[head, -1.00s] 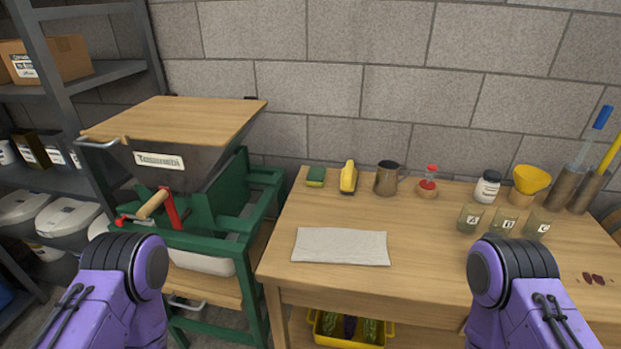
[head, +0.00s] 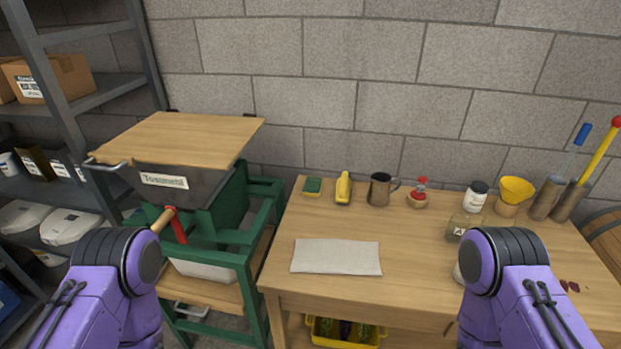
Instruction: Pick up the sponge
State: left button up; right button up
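My two purple arms show at the lower left and lower right of the head view. Neither gripper is in the picture, so I cannot see what they hold.
A grey cloth (head: 336,257) lies flat at the table's front left. A metal jug (head: 380,189), a red-topped item (head: 419,191), a white jar (head: 475,196) and a yellow funnel (head: 515,191) line the back. A green-framed machine (head: 190,215) stands left of the table.

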aim_at(312, 188)
jog(key=u, duration=1.65)
jog(key=i, duration=0.9)
jog(key=z, duration=1.4)
